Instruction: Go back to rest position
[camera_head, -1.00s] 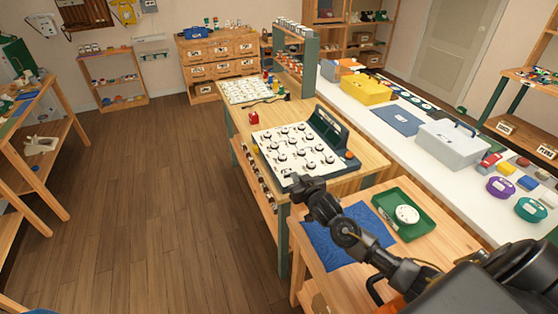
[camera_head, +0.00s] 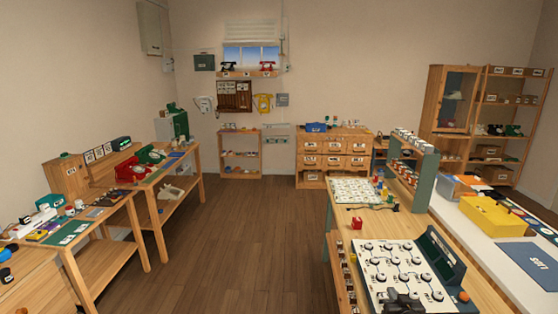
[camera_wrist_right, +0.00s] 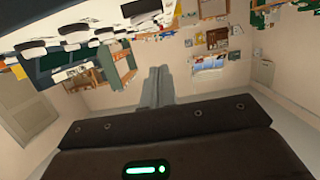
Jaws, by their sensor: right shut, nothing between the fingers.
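My right gripper (camera_head: 403,298) shows dark at the bottom edge of the head view, in front of the near part of the white board with round dark knobs (camera_head: 385,262). In the right wrist view its two grey fingers (camera_wrist_right: 159,84) lie together, with nothing between them. My left gripper is in neither view.
A white counter (camera_head: 478,236) with a yellow box (camera_head: 494,217) is at the right. Wooden tables (camera_head: 122,240) stand at the left. The wooden floor (camera_head: 235,240) between is clear.

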